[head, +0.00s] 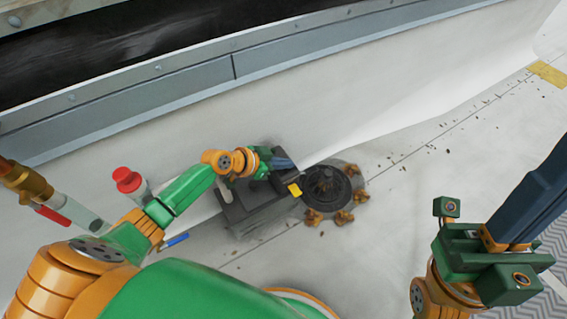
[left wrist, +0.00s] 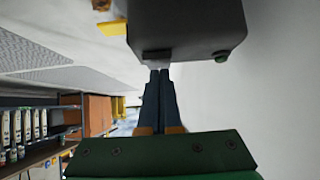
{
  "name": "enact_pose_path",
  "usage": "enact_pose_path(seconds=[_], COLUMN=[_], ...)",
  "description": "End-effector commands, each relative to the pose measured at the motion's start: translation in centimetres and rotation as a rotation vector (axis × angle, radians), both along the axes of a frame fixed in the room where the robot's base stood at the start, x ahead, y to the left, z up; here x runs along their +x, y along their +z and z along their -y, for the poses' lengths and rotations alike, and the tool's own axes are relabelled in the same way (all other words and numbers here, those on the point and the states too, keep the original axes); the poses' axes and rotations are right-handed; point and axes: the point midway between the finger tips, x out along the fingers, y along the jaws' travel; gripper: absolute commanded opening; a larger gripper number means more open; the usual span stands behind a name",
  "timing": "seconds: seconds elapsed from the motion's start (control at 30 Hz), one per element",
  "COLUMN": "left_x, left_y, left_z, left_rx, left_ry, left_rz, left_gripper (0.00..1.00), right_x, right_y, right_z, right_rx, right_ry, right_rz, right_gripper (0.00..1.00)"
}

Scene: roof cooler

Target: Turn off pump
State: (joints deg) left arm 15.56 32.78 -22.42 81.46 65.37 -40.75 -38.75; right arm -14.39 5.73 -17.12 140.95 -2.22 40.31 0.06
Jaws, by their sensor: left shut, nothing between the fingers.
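The pump appears as a dark grey box (head: 246,205) on the white roof, beside a round dark drain (head: 325,184). My left gripper (head: 290,168) is over the box's far right part, its fingers shut and empty. In the left wrist view the shut fingertips (left wrist: 160,73) are right at the edge of a dark box (left wrist: 190,25), close to a small dark rectangular part (left wrist: 157,57) on it. Contact cannot be told.
Brown leaf clumps (head: 343,217) lie around the drain. A red-capped item (head: 128,180) and a blue pen-like item (head: 173,240) are at left. A white wall with a grey metal strip (head: 290,56) runs behind. The roof at right is mostly free, with small debris.

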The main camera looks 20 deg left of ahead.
Motion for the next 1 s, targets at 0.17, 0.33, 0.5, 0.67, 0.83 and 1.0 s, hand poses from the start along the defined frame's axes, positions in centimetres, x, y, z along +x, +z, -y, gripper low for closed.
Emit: enact_pose_path(seconds=[0.17, 0.33, 0.5, 0.67, 0.83, 1.0], left_x=[0.0, 0.2, 0.8, 1.2, 1.2, 1.2], left_y=[-0.2, -0.2, 0.1, 0.2, 0.2, 1.3], left_z=[0.0, 0.2, 0.7, 1.0, 1.0, 1.2], left_rx=[0.006, 0.005, 0.003, 0.005, 0.005, 0.004], left_ry=[-0.001, -0.002, -0.001, -0.001, -0.001, -0.001], left_rz=[-0.008, -0.007, -0.008, -0.006, -0.006, -0.007], left_gripper=[0.00, 0.00, 0.00, 0.00, 0.00, 0.00], right_x=[0.0, 0.0, 0.0, 0.0, 0.0, 0.2], right_y=[0.0, -0.1, -0.2, -0.2, -0.2, 0.6], right_z=[0.0, 0.0, 0.0, 0.0, 0.0, -0.1], right_rx=[-0.001, -0.001, -0.001, -0.001, -0.001, -0.007], right_ry=[0.000, 0.000, 0.000, 0.000, 0.000, -0.003], right_rz=[-0.004, -0.004, -0.004, -0.004, -0.005, -0.022], right_gripper=[0.00, 0.00, 0.00, 0.00, 0.00, 0.00])
